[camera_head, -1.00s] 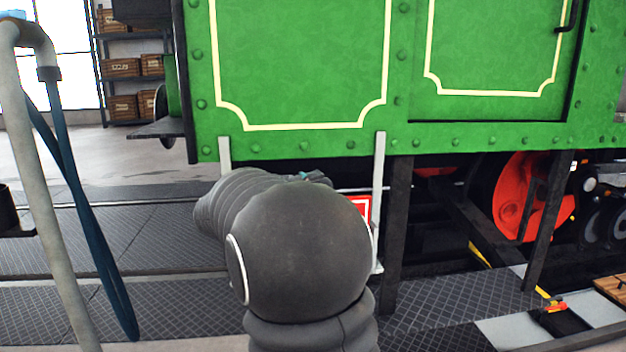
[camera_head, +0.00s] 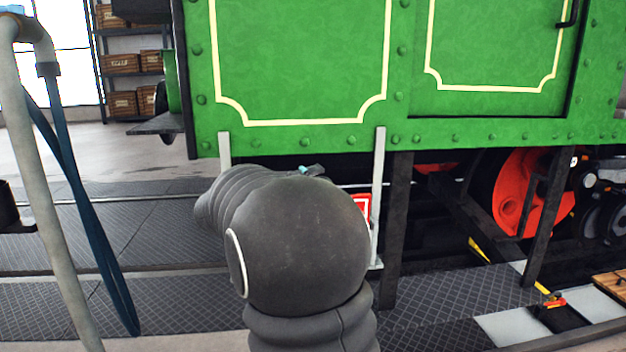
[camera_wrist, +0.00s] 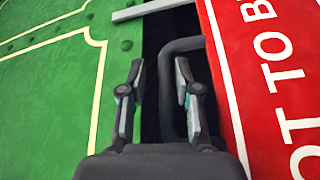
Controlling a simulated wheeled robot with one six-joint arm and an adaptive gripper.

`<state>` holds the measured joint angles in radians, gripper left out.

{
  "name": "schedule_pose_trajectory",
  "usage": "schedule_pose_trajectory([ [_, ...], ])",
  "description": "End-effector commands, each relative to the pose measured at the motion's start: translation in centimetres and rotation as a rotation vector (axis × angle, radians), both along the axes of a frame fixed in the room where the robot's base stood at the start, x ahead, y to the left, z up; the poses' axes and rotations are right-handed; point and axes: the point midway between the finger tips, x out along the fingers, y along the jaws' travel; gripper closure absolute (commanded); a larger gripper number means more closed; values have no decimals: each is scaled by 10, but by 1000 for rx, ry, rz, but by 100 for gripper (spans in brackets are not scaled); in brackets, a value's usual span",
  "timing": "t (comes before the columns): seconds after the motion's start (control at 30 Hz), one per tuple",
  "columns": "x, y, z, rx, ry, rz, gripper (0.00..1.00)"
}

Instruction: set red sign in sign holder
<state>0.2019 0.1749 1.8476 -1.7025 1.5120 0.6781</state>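The red sign (camera_wrist: 262,70) with white lettering fills the right side of the wrist view. In the head view only a small part of it (camera_head: 361,206) shows beside my arm. A dark bent handle (camera_wrist: 168,75) stands by the sign's left edge. My gripper (camera_wrist: 160,72) has its fingers apart, with the handle's upright bar between them. The bar is close to the right finger; I cannot tell if they touch. In the head view my arm hides most of the gripper. Two pale grey uprights (camera_head: 378,195) on the tram's side look like the sign holder.
The green tram side (camera_head: 300,70) stands close in front. A dark post (camera_head: 397,220) is right of the uprights, and red wheels (camera_head: 520,195) are farther right. A pale pipe frame with a blue strap (camera_head: 85,230) stands at left. Dark floor plates lie between.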

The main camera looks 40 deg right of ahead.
Motion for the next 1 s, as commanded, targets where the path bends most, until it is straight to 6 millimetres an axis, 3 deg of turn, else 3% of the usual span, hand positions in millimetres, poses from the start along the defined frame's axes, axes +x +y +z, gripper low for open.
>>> schedule_pose_trajectory([
  [0.43,1,8,-2,2,1,2,57],
  [1.0,9,106,-10,0,0,3,57],
])
